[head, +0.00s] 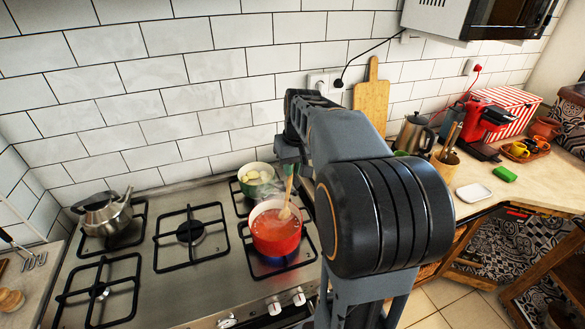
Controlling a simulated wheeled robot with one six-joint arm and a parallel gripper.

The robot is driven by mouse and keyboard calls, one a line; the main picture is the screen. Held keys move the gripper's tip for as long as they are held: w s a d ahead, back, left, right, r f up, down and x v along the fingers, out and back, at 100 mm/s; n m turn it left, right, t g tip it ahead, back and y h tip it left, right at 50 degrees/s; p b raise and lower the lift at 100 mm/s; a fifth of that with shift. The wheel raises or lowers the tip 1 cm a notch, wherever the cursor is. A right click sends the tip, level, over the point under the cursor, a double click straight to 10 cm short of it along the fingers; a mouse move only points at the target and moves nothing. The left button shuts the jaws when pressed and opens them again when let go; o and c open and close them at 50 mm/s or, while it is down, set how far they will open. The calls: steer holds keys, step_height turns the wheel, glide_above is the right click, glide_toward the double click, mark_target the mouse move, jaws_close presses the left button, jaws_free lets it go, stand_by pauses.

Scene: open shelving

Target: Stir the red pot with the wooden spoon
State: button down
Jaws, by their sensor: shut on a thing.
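The red pot (276,243) stands on the front right burner of the stove, with reddish liquid inside. A blue flame glows under it. The wooden spoon (287,198) stands tilted in the pot, its bowl end at the liquid near the pot's right side. My gripper (289,170) is above the pot, shut on the upper end of the wooden spoon. My arm comes in from the right and hides part of the stove's right edge and counter. The fingers are small and partly hidden.
A green pot (245,184) with pale pieces stands close behind the red pot. A metal kettle (104,214) is on the back left burner. The middle burners (190,232) are empty. On the right counter stand a utensil holder (443,165), another kettle (414,134) and a white dish (473,193).

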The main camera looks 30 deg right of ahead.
steer(key=shift+r+p, duration=2)
steer(key=shift+r, duration=1.3)
steer(key=shift+f, duration=0.1)
